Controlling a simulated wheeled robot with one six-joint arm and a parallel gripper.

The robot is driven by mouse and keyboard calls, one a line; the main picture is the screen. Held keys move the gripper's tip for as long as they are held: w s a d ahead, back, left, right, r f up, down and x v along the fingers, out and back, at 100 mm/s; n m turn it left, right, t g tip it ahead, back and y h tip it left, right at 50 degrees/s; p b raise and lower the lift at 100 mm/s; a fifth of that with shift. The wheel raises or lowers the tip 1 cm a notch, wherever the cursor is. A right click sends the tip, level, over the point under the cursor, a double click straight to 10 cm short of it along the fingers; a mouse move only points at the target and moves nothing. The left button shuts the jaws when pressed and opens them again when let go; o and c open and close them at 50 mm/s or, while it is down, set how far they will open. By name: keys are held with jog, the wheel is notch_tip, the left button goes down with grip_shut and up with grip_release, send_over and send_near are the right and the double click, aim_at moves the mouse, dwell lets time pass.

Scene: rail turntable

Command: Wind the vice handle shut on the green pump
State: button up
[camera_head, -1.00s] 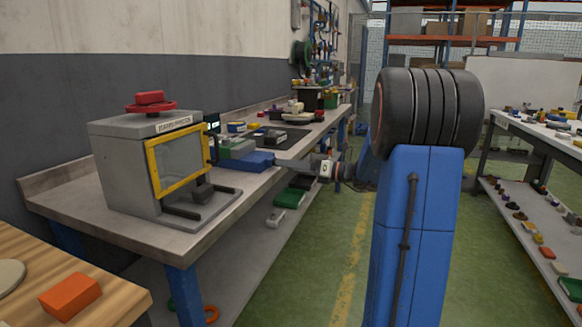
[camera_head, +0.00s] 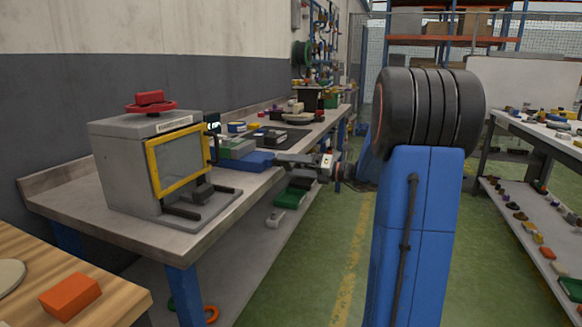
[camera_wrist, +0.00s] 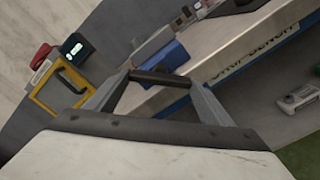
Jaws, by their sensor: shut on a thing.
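The vice shows in the head view as a blue body (camera_head: 256,162) at the front edge of the long bench, with a grey-green block (camera_head: 237,149) beside it. I cannot tell surely whether that block is the green pump. The blue body also shows in the wrist view (camera_wrist: 168,57), beyond my fingers. My gripper (camera_head: 281,159) reaches in from the right at the bench edge. In the wrist view my gripper (camera_wrist: 160,77) is shut on a dark bar, the vice handle (camera_wrist: 158,77), which spans between the two fingertips. The vice's jaw gap is not clear.
A grey press with a yellow-framed window (camera_head: 178,158) and red wheel stands left on the bench (camera_head: 150,232). An orange block (camera_head: 70,296) lies on a wooden table at front left. Green floor lies between.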

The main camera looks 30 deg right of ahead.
jog(key=shift+f, duration=0.15)
jog(key=o, duration=1)
jog(key=shift+o, duration=0.2)
jog(key=v, duration=1.7)
jog(key=shift+s, duration=0.2)
jog(key=shift+d, duration=0.15)
